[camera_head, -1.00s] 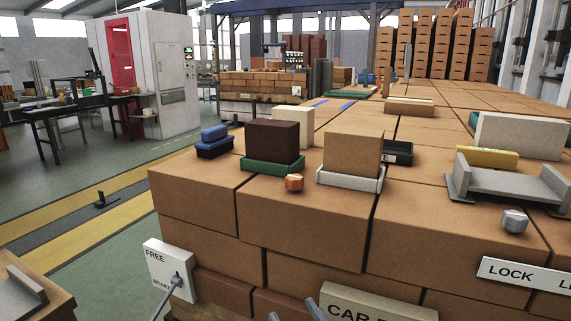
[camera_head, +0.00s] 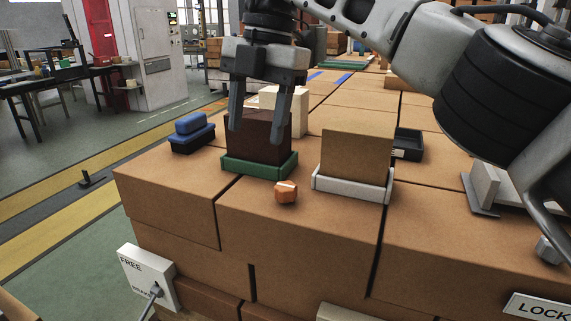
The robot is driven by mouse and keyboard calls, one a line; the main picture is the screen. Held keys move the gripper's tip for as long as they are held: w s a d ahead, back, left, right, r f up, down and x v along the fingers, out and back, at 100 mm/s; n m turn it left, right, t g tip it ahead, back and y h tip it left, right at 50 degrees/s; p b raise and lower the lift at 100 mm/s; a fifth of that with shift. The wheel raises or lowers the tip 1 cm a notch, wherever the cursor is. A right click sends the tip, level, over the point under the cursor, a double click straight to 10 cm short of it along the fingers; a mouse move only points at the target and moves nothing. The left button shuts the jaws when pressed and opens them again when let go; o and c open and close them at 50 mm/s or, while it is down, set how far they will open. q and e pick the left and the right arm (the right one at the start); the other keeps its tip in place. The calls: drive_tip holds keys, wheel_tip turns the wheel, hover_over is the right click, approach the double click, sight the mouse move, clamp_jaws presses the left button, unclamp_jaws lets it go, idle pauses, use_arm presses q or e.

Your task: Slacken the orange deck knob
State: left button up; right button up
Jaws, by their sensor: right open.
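The orange deck knob (camera_head: 286,192) is a small faceted knob with a pale mark on its top. It sits on the brown brick deck (camera_head: 300,230), in front of the green tray and the white tray. My right gripper (camera_head: 255,135) comes in from the right, pointing down, with its fingers apart and nothing seen between them. In the picture its fingertips are above and left of the knob, over the dark brown block (camera_head: 256,150). It is clear of the knob. My left gripper is not in view.
The dark block stands in a green tray (camera_head: 258,170). A tan block (camera_head: 357,158) stands in a white tray (camera_head: 350,189). A blue-topped black item (camera_head: 192,135) is at left. A grey knob (camera_head: 549,250) is at right. A FREE/BRAKE lever plate (camera_head: 148,275) is below left.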

wheel_tip(320, 180, up, 5)
drive_tip(key=m+t+h, duration=0.1)
drive_tip(key=m+h, duration=0.1)
hover_over(286, 186)
wheel_tip(286, 186, down, 14)
drive_tip(key=b, duration=0.3)
drive_tip(key=shift+b, duration=0.4)
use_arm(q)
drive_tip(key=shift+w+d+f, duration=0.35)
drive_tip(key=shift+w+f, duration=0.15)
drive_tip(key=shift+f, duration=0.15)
use_arm(e)
drive_tip(key=shift+f, duration=0.8)
drive_tip(key=shift+c, duration=0.3)
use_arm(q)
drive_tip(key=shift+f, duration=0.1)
use_arm(e)
drive_tip(key=c, duration=0.9)
